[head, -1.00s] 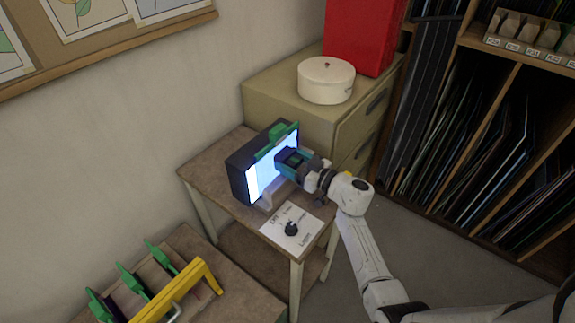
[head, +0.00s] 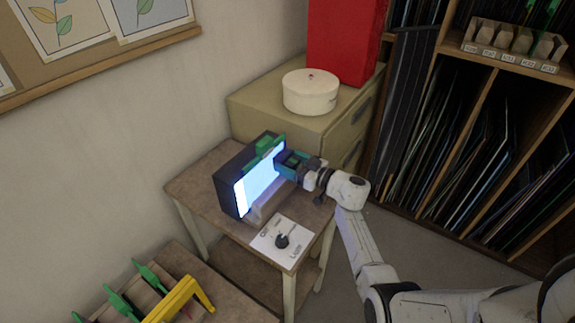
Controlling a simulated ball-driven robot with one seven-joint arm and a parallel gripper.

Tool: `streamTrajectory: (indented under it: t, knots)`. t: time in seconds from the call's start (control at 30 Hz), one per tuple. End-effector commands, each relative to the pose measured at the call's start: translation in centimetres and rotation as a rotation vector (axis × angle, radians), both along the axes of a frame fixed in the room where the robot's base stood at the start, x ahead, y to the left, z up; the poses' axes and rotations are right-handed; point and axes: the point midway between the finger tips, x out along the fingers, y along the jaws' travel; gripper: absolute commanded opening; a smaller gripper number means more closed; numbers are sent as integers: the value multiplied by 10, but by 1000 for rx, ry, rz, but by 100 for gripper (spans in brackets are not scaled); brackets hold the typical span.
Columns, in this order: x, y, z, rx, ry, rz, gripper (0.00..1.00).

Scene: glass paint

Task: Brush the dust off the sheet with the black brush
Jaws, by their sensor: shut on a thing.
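A sheet with a green top holder (head: 265,146) stands upright against the lit white face of a dark light box (head: 228,190) on a small brown table. The sheet's own surface is washed out by the glow (head: 258,181), and I cannot make out dust on it. My gripper (head: 287,162), with teal fingers, is at the right part of the lit face, just below the green holder. It is shut on a small dark thing, mostly hidden between the fingers. I cannot tell whether this is the black brush or whether it touches the sheet. No other brush is clearly visible.
A white plate with a black knob (head: 282,241) lies on the table's front. Green-handled holders and a yellow handle (head: 184,297) are at the lower left. A cabinet (head: 250,112) with a round white box (head: 311,92) stands behind. Shelves of sheets (head: 465,160) are right.

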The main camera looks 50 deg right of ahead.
Motion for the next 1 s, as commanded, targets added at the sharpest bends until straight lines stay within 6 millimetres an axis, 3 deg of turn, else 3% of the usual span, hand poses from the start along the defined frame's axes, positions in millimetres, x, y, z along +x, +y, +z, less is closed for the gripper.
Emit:
streamTrajectory:
  t: [1.0]
  knots:
    - [-3,56,0,0,1,1,33]
